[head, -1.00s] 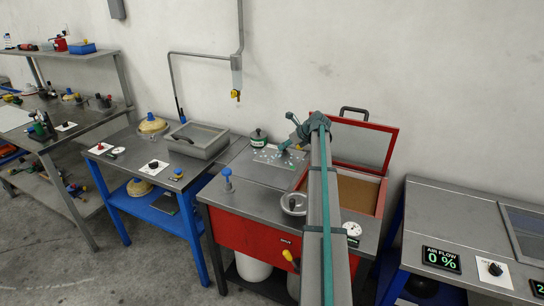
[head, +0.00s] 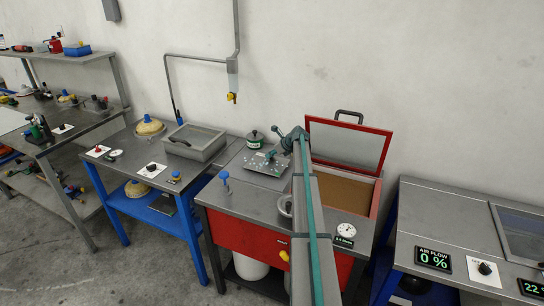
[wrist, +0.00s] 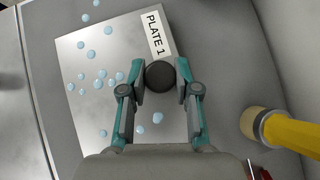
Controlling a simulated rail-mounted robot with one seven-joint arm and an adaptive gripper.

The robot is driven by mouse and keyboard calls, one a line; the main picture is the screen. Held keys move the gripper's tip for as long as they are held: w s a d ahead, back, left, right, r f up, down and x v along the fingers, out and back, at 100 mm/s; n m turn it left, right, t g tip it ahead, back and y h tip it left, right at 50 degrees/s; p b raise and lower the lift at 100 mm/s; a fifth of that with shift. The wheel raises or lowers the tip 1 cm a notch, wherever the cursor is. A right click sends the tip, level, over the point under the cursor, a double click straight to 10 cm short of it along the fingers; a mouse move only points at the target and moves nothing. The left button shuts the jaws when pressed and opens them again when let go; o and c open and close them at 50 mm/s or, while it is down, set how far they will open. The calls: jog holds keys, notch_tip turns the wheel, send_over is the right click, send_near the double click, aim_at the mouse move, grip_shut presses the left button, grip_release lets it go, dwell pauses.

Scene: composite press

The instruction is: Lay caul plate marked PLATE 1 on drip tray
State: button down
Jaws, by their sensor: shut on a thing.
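The caul plate marked PLATE 1 (wrist: 105,95) is a thin grey square with pale blue drops on its top. Its white label (wrist: 154,33) reads clearly in the wrist view. My gripper (wrist: 160,77) is shut on the plate's round black knob. In the head view the plate (head: 257,168) is at the back left of the red-fronted press bench, under my gripper (head: 269,157). I cannot tell how high it is above the bench top. A grey rimmed tray-like box (head: 193,144) stands left of it on the blue-legged table; I cannot tell whether this is the drip tray.
The red press lid (head: 349,145) stands open at the right. A green pot (head: 254,139) is behind the plate, and a blue knob (head: 223,178) is at its front left. A yellow handle (wrist: 292,133) shows at right in the wrist view.

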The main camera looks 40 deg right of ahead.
jog(key=shift+f, duration=0.8)
jog(key=shift+f, duration=0.1)
jog(key=c, duration=0.8)
grip_release()
jog(key=shift+c, duration=0.2)
jog(key=shift+s, duration=0.1)
jog(key=b+v, duration=0.2)
jog(key=v, duration=1)
